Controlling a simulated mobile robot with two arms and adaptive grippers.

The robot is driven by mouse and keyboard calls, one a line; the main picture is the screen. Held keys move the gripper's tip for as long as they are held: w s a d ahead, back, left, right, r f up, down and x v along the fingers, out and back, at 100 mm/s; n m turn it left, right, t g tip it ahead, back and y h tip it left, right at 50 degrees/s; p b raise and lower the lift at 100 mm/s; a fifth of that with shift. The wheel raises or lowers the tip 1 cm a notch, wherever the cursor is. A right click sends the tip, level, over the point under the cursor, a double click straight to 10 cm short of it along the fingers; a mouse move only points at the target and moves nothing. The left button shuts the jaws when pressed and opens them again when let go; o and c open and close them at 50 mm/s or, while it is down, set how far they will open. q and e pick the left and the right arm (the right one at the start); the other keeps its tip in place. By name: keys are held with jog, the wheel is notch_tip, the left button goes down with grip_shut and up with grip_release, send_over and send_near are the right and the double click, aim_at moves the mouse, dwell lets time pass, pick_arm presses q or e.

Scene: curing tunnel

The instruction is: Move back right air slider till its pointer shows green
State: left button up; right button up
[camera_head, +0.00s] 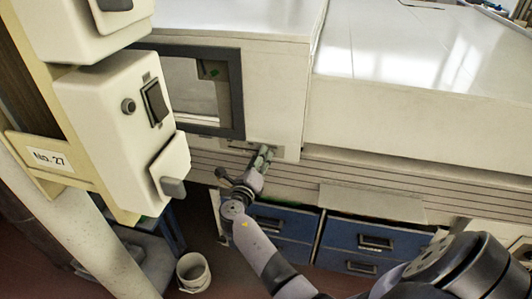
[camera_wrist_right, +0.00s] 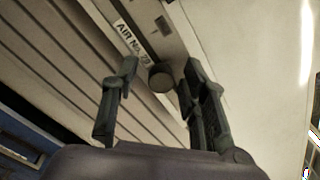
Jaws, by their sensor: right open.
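My right gripper (camera_head: 264,152) reaches up to the lower edge of the cream machine housing, just below the dark-framed window. In the right wrist view my right gripper (camera_wrist_right: 160,78) is open. Its two fingers stand on either side of a round dark knob (camera_wrist_right: 161,77), which sits on a metal strip beside a label reading "AIR No." with an unclear number (camera_wrist_right: 131,40). I cannot tell whether either finger touches the knob. A small dark slot (camera_wrist_right: 163,25) shows further along the strip. I cannot make out the pointer or its colour. My left gripper is not in view.
A dark-framed window (camera_head: 238,92) is above the gripper. A switch box (camera_head: 128,110) on a post marked "No. 27" stands at the left. Blue drawers (camera_head: 372,240) and a white bucket (camera_head: 193,272) are below. Ribbed panelling (camera_wrist_right: 65,60) runs beside the strip.

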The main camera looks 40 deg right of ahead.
jog(key=shift+w, duration=0.1)
jog(key=shift+r, duration=0.1)
grip_shut()
dwell(0.6)
